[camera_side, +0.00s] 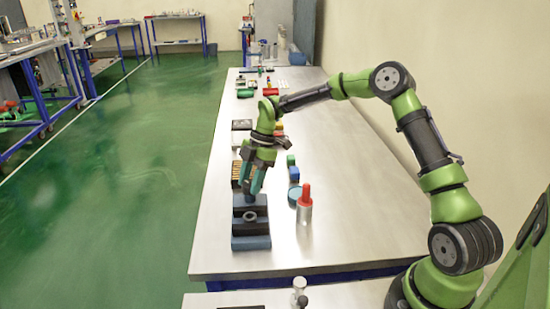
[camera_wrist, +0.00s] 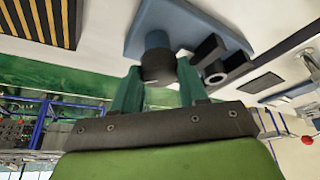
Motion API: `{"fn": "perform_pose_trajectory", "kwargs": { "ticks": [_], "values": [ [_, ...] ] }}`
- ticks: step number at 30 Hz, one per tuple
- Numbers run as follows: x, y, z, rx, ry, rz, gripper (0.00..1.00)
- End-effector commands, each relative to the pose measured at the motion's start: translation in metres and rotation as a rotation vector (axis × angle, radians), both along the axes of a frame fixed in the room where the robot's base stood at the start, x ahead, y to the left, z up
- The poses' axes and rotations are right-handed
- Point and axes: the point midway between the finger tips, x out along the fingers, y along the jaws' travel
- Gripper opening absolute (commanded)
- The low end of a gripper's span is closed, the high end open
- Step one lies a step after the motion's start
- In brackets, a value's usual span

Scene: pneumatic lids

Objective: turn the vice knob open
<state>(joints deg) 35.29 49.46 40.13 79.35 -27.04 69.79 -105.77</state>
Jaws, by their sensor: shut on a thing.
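The vice (camera_side: 251,242) sits near the left edge of the workbench, with a blue base and dark blocks. A grey ring-shaped part (camera_side: 250,217) lies between its blocks. In the wrist view the vice's blue base (camera_wrist: 200,14) is at the top, with the dark round vice knob (camera_wrist: 158,58) projecting from it. My gripper (camera_side: 250,190) points down at the far end of the vice. In the wrist view its teal fingers (camera_wrist: 159,80) stand either side of the knob and are shut on it. The knob is mostly hidden by the fingers in the side view.
A clear cylinder with a red top (camera_side: 305,200) stands right of the vice, near a blue round piece (camera_side: 294,196) and blue and green blocks (camera_side: 292,168). The bench's right side is clear.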

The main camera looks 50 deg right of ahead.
Motion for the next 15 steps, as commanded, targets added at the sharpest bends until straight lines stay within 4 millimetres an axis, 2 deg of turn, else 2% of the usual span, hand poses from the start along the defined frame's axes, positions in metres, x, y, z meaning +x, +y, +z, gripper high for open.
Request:
{"fn": "perform_pose_trajectory", "kwargs": {
  "ticks": [15],
  "values": [
    [0.0032, 0.0000, -0.0018, -0.004, 0.001, 0.489, 0.12]
  ]
}}
